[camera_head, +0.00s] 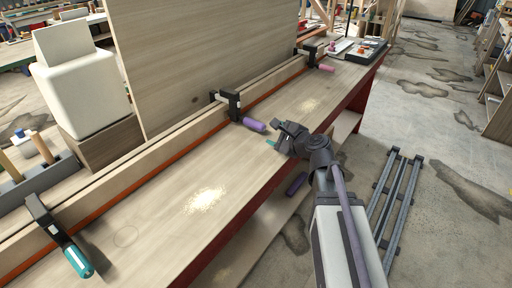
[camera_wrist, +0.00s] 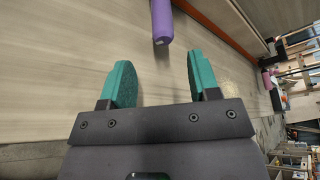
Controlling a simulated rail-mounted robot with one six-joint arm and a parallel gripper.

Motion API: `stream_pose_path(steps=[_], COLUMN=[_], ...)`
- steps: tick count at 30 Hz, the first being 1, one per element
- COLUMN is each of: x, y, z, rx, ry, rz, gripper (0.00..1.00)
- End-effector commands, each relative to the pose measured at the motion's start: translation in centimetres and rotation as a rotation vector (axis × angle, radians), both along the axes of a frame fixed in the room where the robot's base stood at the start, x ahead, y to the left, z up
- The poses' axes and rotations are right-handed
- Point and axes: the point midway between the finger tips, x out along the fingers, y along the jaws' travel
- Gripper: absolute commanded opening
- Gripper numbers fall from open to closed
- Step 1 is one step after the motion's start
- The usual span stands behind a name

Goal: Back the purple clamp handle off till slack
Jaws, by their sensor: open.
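The purple clamp handle (camera_head: 254,124) sticks out from a black clamp (camera_head: 229,103) at the middle of the long wooden strip on the bench. In the wrist view the purple handle (camera_wrist: 161,22) enters from the top, its end just beyond my fingertips and roughly in line with the gap between them. My gripper (camera_head: 271,137) is to the right of the handle in the head view, apart from it. In the wrist view my gripper (camera_wrist: 158,75) shows two teal fingers spread wide with nothing between them.
A teal-handled clamp (camera_head: 78,261) is at the near left, and a pink-handled clamp (camera_head: 326,68) farther along. An upright wooden panel (camera_head: 195,50) and a cream container (camera_head: 82,78) stand behind the strip. The bench top (camera_head: 165,215) before the strip is mostly clear. A tray (camera_head: 368,50) lies at the far end.

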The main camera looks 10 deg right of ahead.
Motion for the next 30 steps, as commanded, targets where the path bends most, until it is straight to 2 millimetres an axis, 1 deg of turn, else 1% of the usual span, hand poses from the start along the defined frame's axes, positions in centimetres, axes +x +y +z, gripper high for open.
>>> stream_pose_path(steps=[5, 8, 11, 15, 18, 21, 24, 30], x=[0.3, 1.4, 3.3, 6.4, 8.1, 9.2, 9.6, 9.5], y=[-0.1, 0.4, 1.3, 2.7, 3.5, 4.1, 4.3, 4.3], z=[0.2, -0.2, -0.9, -1.9, -2.3, -2.5, -2.6, -2.5], rx=[0.022, 0.018, 0.018, 0.016, 0.017, 0.017, 0.016, 0.015], ry=[-0.001, -0.001, -0.001, -0.002, -0.001, -0.002, -0.001, -0.001], rz=[-0.012, -0.009, -0.006, -0.006, -0.007, -0.008, -0.008, -0.009], gripper=[0.56, 0.56, 0.56, 0.56, 0.56, 0.56, 0.56, 0.56])
